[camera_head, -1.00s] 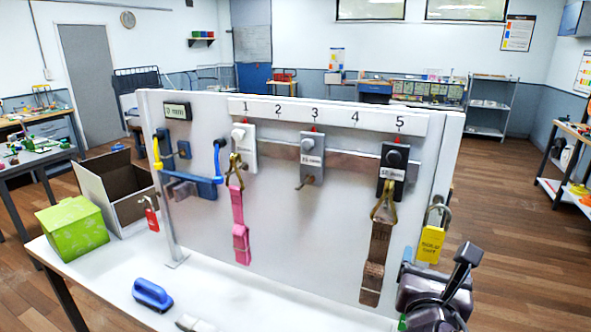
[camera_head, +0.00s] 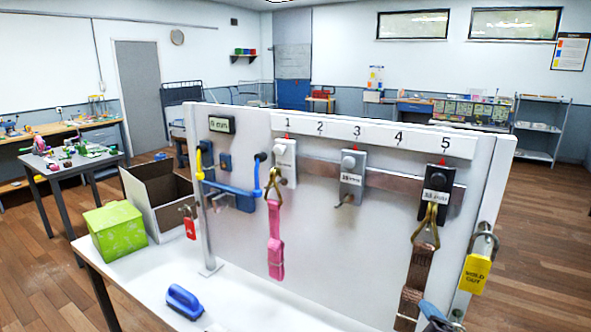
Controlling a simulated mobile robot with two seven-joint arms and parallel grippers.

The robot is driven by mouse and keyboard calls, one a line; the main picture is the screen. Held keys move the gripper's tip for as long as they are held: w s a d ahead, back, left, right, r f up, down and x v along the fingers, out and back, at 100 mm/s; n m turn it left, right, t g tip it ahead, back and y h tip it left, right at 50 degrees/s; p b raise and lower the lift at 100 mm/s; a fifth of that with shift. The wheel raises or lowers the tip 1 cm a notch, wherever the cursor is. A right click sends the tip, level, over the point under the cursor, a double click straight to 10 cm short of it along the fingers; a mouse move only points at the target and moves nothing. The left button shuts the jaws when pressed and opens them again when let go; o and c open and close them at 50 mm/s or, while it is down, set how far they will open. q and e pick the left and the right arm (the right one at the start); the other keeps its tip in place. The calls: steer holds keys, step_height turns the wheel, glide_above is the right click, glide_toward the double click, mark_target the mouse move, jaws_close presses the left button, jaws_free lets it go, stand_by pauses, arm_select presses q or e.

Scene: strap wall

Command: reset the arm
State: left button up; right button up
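My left gripper is not in view. My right gripper cannot be made out; a small blue-grey piece (camera_head: 432,312) at the bottom edge, before the brown strap, is too cut off to identify. The upright panel (camera_head: 330,235) carries a number strip (camera_head: 376,133) from 1 to 5. A pink strap (camera_head: 276,240) hangs by a brass clip from the white hook unit (camera_head: 284,160) under 1. The grey unit (camera_head: 352,178) under 3 has an empty hook. A brown strap (camera_head: 415,275) hangs by a brass clip from the black unit (camera_head: 437,195) under 5.
A yellow tagged padlock (camera_head: 476,273) hangs at the panel's right edge, a red one (camera_head: 190,226) at its left. An open cardboard box (camera_head: 160,205), a green box (camera_head: 116,230) and a blue-handled object (camera_head: 184,301) stand on the white table (camera_head: 150,290). Open floor lies right.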

steer(key=s+d+f+m+g, duration=0.2)
steer(key=s+f+m, duration=0.3)
steer(key=s+f, duration=0.3)
steer(key=s+d+f+m+g+b, duration=0.1)
steer(key=s+d+f+m+g, duration=0.2)
steer(key=f, duration=1.4)
steer(key=s+d+m, duration=0.1)
steer(key=s+m, duration=0.2)
steer(key=s, duration=0.3)
steer(key=shift+s, duration=0.2)
steer(key=shift+c, duration=0.4)
